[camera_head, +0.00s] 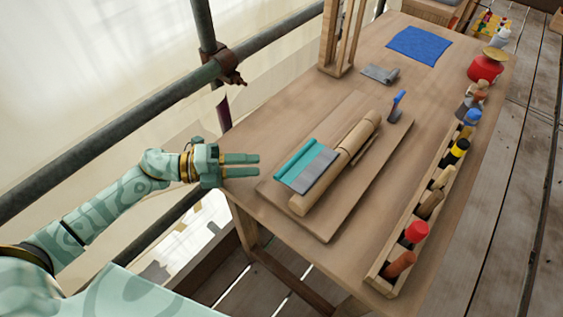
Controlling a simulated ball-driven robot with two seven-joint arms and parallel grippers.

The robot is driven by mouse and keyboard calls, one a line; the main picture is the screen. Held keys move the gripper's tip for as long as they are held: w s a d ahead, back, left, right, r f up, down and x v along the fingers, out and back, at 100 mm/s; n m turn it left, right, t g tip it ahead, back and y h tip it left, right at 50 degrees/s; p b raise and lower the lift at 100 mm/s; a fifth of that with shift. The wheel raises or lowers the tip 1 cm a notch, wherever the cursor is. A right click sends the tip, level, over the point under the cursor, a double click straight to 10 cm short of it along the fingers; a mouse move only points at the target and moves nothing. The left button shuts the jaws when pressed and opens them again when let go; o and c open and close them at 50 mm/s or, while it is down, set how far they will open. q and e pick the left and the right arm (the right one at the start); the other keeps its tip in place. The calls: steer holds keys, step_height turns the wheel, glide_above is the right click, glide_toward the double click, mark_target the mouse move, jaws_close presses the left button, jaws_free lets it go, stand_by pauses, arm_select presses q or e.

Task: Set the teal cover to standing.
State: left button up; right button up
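The teal cover (299,163) is a narrow flat teal piece on the wooden board (329,228) at the near end of the table. It lies low beside a grey panel (318,174); how the two are joined is too small to tell. My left gripper (258,165) is to the left of the cover, apart from it, with its fingers pointing right towards it. The two fingers are apart with a narrow gap and nothing between them. My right gripper is not in view.
A wooden roller-like bar (352,150) lies right of the grey panel. A wooden rack (381,264) of several tools runs along the right table edge. Scaffold pipes (130,107) stand left, near my arm.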

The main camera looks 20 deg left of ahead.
mark_target(285, 165)
arm_select(q)
steer(key=x, duration=0.7)
steer(key=shift+w+d, duration=0.1)
steer(key=shift+d, duration=0.15)
steer(key=shift+c, duration=0.4)
jaws_close()
